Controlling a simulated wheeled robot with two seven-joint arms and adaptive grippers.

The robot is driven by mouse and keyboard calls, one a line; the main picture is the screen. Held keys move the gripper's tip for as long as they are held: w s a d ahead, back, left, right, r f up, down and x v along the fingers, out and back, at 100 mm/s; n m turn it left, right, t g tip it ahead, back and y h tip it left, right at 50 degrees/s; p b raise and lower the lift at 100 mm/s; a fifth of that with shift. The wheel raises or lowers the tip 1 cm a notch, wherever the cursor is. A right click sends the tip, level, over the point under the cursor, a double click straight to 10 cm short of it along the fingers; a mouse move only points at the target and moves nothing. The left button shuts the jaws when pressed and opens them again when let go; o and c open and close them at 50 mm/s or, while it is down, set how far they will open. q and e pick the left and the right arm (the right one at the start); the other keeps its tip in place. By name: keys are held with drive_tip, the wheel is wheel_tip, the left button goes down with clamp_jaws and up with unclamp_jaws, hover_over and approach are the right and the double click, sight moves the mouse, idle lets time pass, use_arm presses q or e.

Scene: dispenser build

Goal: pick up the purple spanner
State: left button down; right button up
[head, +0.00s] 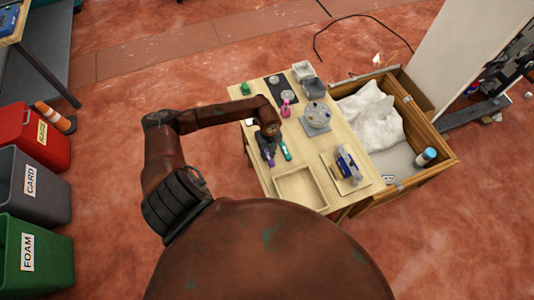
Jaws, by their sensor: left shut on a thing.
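The purple spanner (269,159) is a small purple shape at the left side of the wooden table (254,118). My left gripper (268,148) comes in from the left and points down at it. The gripper is shut on the purple spanner, though the dark fingers hide part of it. I cannot tell whether the spanner is clear of the tabletop. A teal tool (286,150) lies just to the right of the gripper. My right gripper is not in view.
A pink tool (285,108) and a grey round device (317,115) stand further back. An empty shallow tray (300,188) is at the front, with a blue-and-white item (347,164) to its right. A wooden crate (441,160) adjoins the table. Bins (37,255) stand far left.

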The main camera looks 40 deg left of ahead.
use_arm(q)
drive_tip(key=shift+r, duration=0.15)
idle(0.5)
drive_tip(key=shift+r, duration=0.3)
wheel_tip(320, 180, up, 2)
drive_tip(key=shift+r, duration=0.1)
drive_tip(key=w+d+r, duration=0.1)
drive_tip(key=d+r, duration=0.9)
drive_tip(key=d, duration=0.4)
drive_tip(key=c, duration=2.3)
unclamp_jaws()
clamp_jaws()
